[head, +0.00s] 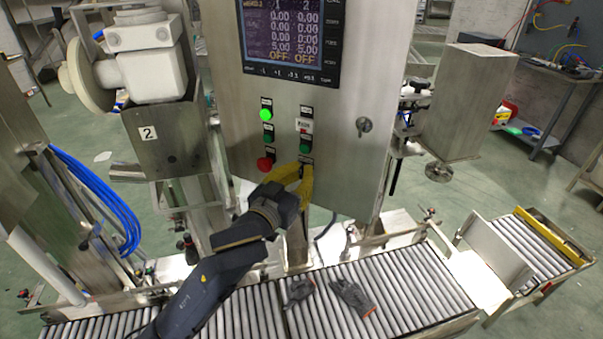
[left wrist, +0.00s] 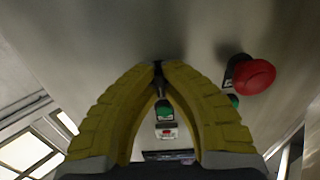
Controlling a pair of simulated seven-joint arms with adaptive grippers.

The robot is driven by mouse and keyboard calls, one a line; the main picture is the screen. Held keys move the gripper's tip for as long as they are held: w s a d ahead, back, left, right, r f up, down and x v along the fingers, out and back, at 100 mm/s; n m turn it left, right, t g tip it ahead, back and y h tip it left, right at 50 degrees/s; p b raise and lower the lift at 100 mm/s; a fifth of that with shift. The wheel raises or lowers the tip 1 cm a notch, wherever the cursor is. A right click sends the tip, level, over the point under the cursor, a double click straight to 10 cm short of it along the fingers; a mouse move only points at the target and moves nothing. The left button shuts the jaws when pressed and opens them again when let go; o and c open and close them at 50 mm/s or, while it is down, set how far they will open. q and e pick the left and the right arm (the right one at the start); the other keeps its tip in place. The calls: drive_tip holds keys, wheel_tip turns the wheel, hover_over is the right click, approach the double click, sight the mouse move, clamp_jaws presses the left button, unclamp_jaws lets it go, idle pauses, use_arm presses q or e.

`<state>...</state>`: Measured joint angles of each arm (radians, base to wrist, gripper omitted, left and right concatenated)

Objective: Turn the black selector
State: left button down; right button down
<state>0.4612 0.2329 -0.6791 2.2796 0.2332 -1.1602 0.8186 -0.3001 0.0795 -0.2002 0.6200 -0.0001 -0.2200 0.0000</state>
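The black selector (head: 306,160) is the lowest control in the right column of the steel cabinet's front, just under a green button (head: 304,147). My left gripper (head: 303,167) reaches up to it from below, with its yellow fingers at the panel. In the left wrist view the fingertips (left wrist: 158,67) come together around the dark selector (left wrist: 158,72), with only a narrow gap filled by it. The fingers hide much of the selector, so its pointing angle cannot be read. My right gripper is in neither view.
A red mushroom button (head: 265,163) sits left of the selector; it shows close beside the fingers in the left wrist view (left wrist: 254,76). A lit green button (head: 266,115) is above it. A display (head: 292,38) is higher up. Dark gloves (head: 352,296) lie on the roller conveyor (head: 400,283) below.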

use_arm(q)
drive_tip(key=c, duration=1.5)
unclamp_jaws()
drive_tip(key=shift+c, duration=0.2)
drive_tip(key=v, duration=0.7)
drive_tip(key=shift+s, duration=0.2)
drive_tip(key=shift+a+f, duration=0.15)
drive_tip(key=shift+a, duration=0.05)
